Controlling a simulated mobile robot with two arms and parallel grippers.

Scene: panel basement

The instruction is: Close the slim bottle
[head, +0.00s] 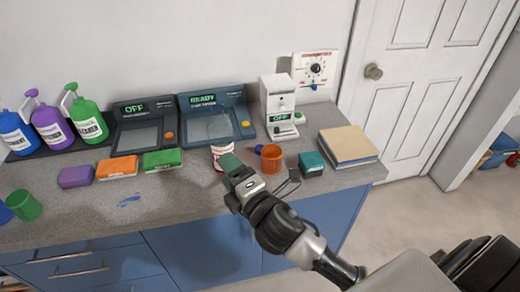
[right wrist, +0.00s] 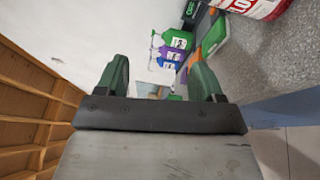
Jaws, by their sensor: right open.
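An orange, open-topped bottle-like container (head: 271,158) stands on the counter, with a small blue round piece (head: 259,149) just left of it. A white container with red lettering (head: 217,151) stands farther left; part of it shows at the top of the right wrist view (right wrist: 252,6). I cannot tell for sure which is the slim bottle. My right gripper (head: 230,164), with green fingers, overlaps the white container's lower right in the head view. In the right wrist view my right gripper (right wrist: 160,80) is open, with nothing held between its fingers. My left gripper is out of view.
Purple, orange and green blocks (head: 162,159), a teal box (head: 312,163) and a book (head: 347,145) lie on the grey counter (head: 170,195). Two devices (head: 216,120), a white machine (head: 279,105) and several spray bottles (head: 87,120) stand behind.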

